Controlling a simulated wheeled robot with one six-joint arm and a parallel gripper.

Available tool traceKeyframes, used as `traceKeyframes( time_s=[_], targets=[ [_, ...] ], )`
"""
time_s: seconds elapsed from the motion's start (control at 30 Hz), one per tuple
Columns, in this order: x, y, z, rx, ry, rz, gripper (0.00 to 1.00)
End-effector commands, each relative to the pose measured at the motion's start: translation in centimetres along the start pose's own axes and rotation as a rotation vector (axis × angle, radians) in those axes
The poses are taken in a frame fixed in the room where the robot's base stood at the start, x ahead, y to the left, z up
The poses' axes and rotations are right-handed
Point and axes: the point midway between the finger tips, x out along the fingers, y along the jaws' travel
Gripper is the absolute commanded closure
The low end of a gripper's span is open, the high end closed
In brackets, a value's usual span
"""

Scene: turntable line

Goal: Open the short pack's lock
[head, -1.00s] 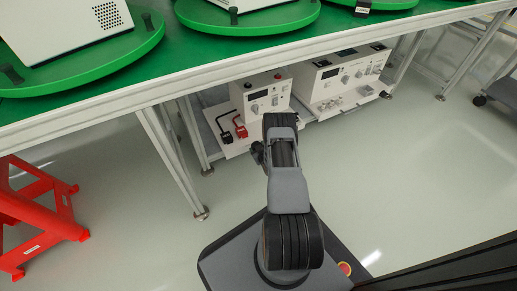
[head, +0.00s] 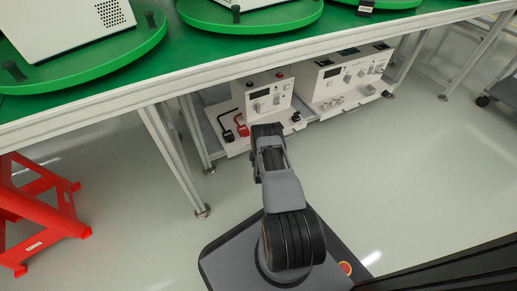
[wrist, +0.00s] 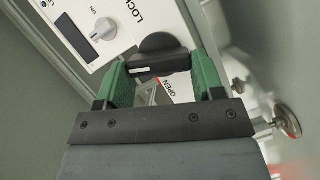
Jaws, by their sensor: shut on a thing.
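The short pack (head: 268,97) is a white box with a display and knobs, on a low shelf under the bench. In the wrist view its panel (wrist: 103,55) is tilted. A black lock knob (wrist: 158,52) with a white mark sits between "LOCK" and "OPEN" lettering. The bar of the knob lies nearly level in the picture. My gripper (wrist: 162,78) has green-padded fingers on either side of the knob and is shut on it. In the head view my arm hides the gripper and the grip itself.
A longer white pack (head: 345,80) stands to the right on the shelf. Black and red plugs (head: 242,131) lie in front of the short pack. The green bench top (head: 170,50) overhangs, with a leg (head: 175,160) at left.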

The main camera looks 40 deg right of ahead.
Motion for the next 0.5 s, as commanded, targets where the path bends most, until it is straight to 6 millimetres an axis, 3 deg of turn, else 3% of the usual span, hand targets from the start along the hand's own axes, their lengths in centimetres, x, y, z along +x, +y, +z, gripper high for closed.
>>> traceKeyframes(
  time_s=[0.5],
  targets=[
    [-0.01,-0.44,0.04,-0.290,0.001,0.119,0.62]
  ],
)
